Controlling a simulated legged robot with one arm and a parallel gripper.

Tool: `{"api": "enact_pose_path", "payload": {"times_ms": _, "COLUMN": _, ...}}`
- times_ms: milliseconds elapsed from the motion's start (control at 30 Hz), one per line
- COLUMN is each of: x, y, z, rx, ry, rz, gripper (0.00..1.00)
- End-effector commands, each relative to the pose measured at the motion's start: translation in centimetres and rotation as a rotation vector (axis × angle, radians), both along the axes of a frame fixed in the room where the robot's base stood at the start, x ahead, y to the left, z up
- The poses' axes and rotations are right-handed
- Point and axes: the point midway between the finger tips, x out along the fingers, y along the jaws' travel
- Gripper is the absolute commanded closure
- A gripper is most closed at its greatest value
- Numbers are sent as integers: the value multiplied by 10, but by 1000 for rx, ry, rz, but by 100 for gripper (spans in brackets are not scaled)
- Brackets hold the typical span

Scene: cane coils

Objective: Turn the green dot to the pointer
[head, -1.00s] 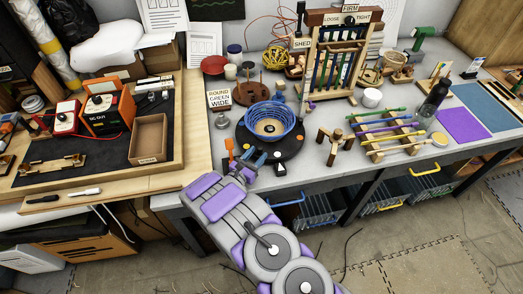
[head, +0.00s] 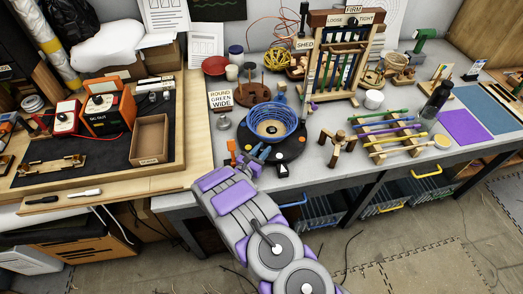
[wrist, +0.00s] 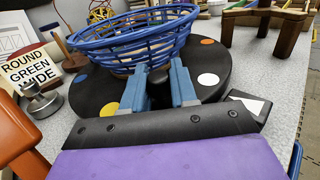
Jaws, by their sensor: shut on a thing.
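A black turntable (head: 292,147) carries a blue woven cane bowl (head: 275,118). In the wrist view, the turntable (wrist: 222,62) shows an orange dot (wrist: 207,41), a white dot (wrist: 208,79) and a yellow dot (wrist: 110,108) around its rim. I cannot make out a green dot; the bowl (wrist: 130,40) hides the far side. A white triangle on a black block, seemingly the pointer (wrist: 254,104), sits at the turntable's near right edge. It also shows in the head view (head: 283,170). My gripper (wrist: 158,85) is shut on a dark upright peg (wrist: 158,74) at the near rim.
A sign (head: 220,99) reads "ROUND GREEN WIDE". A metal weight (wrist: 40,102) and an orange tool (head: 231,150) stand left of the turntable. A wooden stand (head: 337,146) and a rack of coloured rods (head: 385,135) are to the right. A cane loom (head: 338,60) stands behind.

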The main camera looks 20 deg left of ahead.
Motion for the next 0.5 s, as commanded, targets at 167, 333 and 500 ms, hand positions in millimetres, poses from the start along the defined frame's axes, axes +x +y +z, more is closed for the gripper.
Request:
{"api": "enact_pose_path", "payload": {"times_ms": 167, "x": 0, "y": 1, "z": 0, "rx": 0, "ry": 1, "rz": 4, "gripper": 100}}
{"api": "enact_pose_path", "payload": {"times_ms": 333, "x": 0, "y": 1, "z": 0, "rx": 0, "ry": 1, "rz": 4, "gripper": 100}}
{"api": "enact_pose_path", "payload": {"times_ms": 500, "x": 0, "y": 1, "z": 0, "rx": 1, "ry": 1, "rz": 4, "gripper": 100}}
